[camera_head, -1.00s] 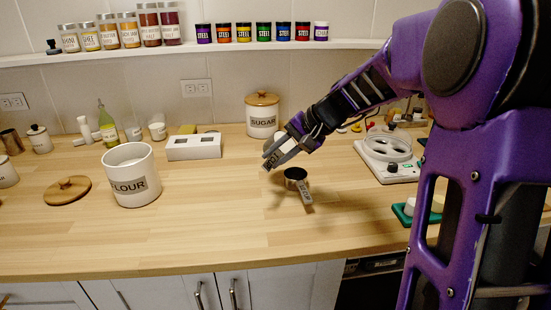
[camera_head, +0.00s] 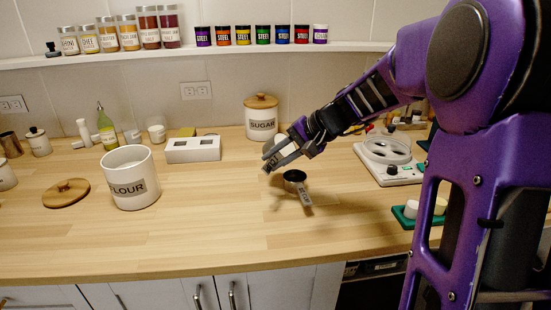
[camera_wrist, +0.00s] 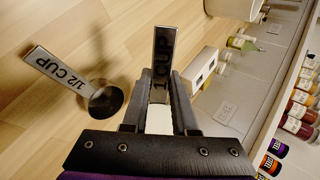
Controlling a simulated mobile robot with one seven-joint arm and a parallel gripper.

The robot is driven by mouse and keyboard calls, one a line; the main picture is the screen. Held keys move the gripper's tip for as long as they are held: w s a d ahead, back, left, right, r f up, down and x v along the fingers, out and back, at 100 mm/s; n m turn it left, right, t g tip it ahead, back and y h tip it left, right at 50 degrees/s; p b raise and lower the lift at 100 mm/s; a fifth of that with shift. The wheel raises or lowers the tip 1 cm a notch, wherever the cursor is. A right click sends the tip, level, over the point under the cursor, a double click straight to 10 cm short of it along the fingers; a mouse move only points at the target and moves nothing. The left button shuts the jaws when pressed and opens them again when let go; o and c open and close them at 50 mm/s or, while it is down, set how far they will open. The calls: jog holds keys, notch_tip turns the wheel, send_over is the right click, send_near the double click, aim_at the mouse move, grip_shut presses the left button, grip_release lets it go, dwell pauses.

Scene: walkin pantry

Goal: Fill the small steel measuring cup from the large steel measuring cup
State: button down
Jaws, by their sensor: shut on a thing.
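The small steel measuring cup, marked 1/2 CUP, stands on the wooden counter in the head view (camera_head: 295,176), its handle pointing toward the front. It also shows at the left of the wrist view (camera_wrist: 105,101), with a dark inside and no white contents that I can make out. My gripper (camera_head: 279,158) is shut on the handle of the large steel measuring cup, marked 1 CUP (camera_wrist: 164,52). It holds that cup above the counter, just behind and left of the small cup. The large cup's bowl is mostly hidden by my fingers, so its contents are unclear.
A flour canister (camera_head: 131,178) stands open at the left, its wooden lid (camera_head: 67,193) beside it. A white box with square openings (camera_head: 193,149) and a lidded sugar canister (camera_head: 262,118) stand behind. A white appliance (camera_head: 389,160) is at the right. The front middle counter is clear.

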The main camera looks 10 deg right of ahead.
dwell(0.4)
jog(key=shift+s+d+t+y, duration=0.15)
jog(key=shift+t+y, duration=0.15)
jog(key=shift+y, duration=0.2)
dwell(0.8)
jog(key=shift+d+y, duration=0.1)
jog(key=shift+y, duration=0.2)
jog(key=shift+d+f+t+y, duration=0.1)
jog(key=shift+f+t+y, duration=0.1)
jog(key=shift+t+y, duration=0.15)
dwell(0.8)
jog(key=shift+s+y, duration=0.1)
jog(key=shift+y, duration=0.15)
dwell(0.4)
jog(key=shift+d+t, duration=0.1)
jog(key=shift+t, duration=0.15)
